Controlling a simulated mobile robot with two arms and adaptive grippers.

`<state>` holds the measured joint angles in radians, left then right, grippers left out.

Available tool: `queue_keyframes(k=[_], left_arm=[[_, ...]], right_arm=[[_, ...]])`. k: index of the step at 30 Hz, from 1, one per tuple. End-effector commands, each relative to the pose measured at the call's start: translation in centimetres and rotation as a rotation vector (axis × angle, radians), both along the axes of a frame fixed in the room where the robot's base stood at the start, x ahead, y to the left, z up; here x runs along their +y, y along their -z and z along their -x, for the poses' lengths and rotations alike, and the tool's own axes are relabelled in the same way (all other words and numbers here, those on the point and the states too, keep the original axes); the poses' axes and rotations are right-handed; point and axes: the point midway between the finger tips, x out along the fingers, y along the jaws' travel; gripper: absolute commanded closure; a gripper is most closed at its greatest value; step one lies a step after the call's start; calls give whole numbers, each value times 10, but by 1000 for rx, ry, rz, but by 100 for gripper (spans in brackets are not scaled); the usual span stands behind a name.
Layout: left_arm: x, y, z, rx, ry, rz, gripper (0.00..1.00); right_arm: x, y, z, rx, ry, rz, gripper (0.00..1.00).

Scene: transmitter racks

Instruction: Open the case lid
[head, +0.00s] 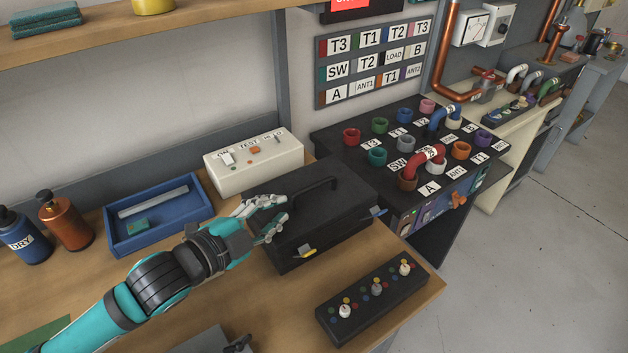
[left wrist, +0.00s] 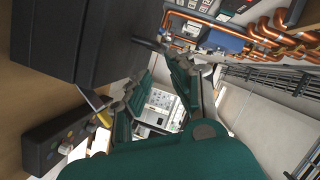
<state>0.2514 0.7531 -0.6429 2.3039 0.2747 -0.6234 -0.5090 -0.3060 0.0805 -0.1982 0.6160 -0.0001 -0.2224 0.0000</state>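The black case (head: 315,233) stands on the wooden bench with its lid (head: 335,203) down and a dark handle on top. A yellow latch (head: 307,252) and a blue latch (head: 377,211) stick out from its front side. My left gripper (head: 285,208) is open over the left part of the case, near the handle; whether it touches the lid is unclear. In the left wrist view the open fingers (left wrist: 178,72) have nothing between them, and the dark case (left wrist: 110,45) fills the upper left with the yellow latch (left wrist: 104,119) below. My right gripper is not seen.
A black control box with knobs (head: 365,318) lies in front of the case. A white switch box (head: 255,178) stands behind it and a blue tray (head: 112,236) to the left. The black patch panel with colored sockets (head: 350,160) is right behind the case.

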Motion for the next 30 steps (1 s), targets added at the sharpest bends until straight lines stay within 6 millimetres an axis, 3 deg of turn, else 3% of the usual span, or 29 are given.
queue_keyframes(k=[9, 15, 21, 30], left_arm=[[-44, 12, -55, 0, 1, 1, 79], [-64, 20, -80, -1, -1, 0, 79], [-73, 25, -91, 0, 1, -1, 79], [-74, 26, -93, -1, 1, 0, 79]], right_arm=[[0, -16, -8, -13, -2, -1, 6], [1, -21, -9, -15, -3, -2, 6], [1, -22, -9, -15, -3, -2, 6], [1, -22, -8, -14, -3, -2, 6]])
